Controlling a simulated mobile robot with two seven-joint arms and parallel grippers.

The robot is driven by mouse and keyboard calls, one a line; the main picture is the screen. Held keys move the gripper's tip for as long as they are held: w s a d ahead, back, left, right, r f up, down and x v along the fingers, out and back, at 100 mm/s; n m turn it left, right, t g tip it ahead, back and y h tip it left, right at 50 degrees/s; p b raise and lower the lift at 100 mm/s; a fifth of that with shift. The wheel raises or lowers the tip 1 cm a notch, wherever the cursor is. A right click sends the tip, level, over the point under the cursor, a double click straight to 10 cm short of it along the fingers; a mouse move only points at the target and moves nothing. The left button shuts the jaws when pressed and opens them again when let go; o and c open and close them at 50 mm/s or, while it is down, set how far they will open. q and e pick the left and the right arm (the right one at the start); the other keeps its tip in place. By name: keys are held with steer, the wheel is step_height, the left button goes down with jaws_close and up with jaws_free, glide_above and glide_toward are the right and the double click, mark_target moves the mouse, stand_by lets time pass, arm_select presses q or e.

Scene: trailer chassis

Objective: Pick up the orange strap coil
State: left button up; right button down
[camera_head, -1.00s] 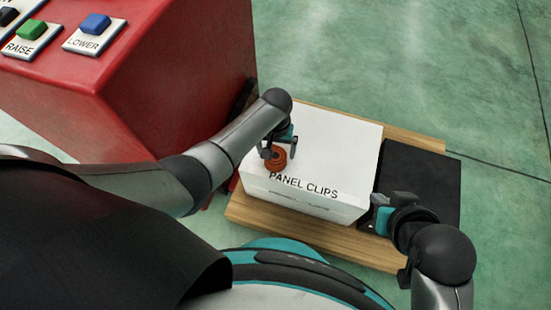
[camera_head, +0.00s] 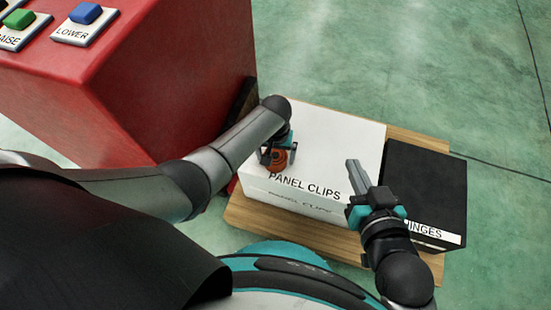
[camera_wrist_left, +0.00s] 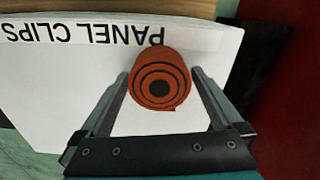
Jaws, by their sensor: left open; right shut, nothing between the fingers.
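The orange strap coil (camera_head: 279,158) sits on top of the white box marked PANEL CLIPS (camera_head: 335,140), near its front left part. In the left wrist view the coil (camera_wrist_left: 159,80) shows its dark spiral end. My left gripper (camera_head: 274,160) is open, with its fingers on either side of the coil. In the left wrist view the fingers (camera_wrist_left: 160,80) flank the coil, with gaps beside it nearer the palm. Whether the fingertips touch it, I cannot tell. My right gripper (camera_head: 355,168) is shut and empty, over the right part of the white box.
A black box with a label ending in INGES (camera_head: 425,180) stands right of the white box. Both rest on a wooden board (camera_head: 290,234) on the green floor (camera_head: 400,60). A red console (camera_head: 150,90) with RAISE and LOWER buttons stands at the left.

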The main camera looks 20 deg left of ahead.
arm_select(q)
steer(key=shift+f, duration=0.25)
steer(key=shift+c, duration=0.4)
steer(key=c, duration=1.3)
steer(key=shift+r, duration=0.1)
